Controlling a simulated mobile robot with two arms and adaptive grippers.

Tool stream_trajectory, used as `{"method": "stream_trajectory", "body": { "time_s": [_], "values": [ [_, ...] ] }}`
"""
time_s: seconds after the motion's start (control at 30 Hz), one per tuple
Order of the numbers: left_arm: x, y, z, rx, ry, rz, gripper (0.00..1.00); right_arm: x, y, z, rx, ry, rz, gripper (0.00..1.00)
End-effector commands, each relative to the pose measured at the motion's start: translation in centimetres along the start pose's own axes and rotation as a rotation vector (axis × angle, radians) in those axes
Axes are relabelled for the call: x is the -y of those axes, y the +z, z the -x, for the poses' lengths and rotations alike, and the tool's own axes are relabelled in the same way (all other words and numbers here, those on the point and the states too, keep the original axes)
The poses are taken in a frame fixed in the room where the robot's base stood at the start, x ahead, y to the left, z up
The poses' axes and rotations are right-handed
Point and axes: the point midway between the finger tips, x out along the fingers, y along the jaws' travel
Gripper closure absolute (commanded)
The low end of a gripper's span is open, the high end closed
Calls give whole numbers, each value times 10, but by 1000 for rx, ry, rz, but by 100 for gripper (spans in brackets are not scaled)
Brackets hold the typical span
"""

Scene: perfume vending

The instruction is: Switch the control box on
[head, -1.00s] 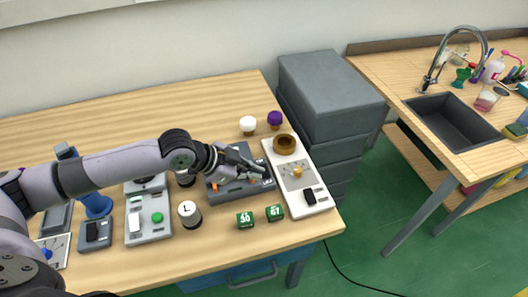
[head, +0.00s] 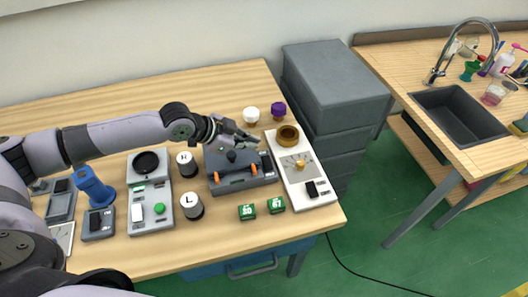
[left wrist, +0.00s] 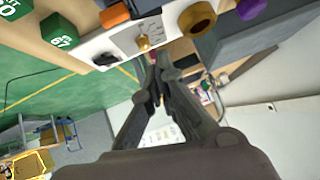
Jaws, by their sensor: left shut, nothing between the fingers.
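I cannot tell which unit is the control box. Further left is a light grey box (head: 150,226) with a green button (head: 159,208) and a white rocker (head: 137,212). My left gripper (head: 254,142) is shut and empty, above the dark box's back edge. In the left wrist view its fingertips (left wrist: 160,62) show near the white panel (left wrist: 125,38). My right gripper is not in view.
White (head: 251,115) and purple (head: 278,109) knobs stand behind the panel. Green cubes (head: 247,212) and a white-topped cylinder (head: 192,206) stand in front. Grey drawers (head: 335,90) are beside the table. The back left of the table is clear.

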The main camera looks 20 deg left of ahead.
Motion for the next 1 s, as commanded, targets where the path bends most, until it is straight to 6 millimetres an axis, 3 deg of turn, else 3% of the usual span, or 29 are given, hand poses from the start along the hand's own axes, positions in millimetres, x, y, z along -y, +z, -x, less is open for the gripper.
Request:
{"method": "stream_trajectory", "body": {
  "time_s": [0.3,0.4,0.63,1.0],
  "values": [
    [-1,-3,-68,0,2,1,100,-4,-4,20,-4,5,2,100],
    [0,13,-78,4,0,3,100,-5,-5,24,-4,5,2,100],
    [0,27,-92,1,-1,1,100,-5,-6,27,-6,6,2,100],
    [0,28,-93,0,-1,1,100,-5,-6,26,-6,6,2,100]
  ]
}}
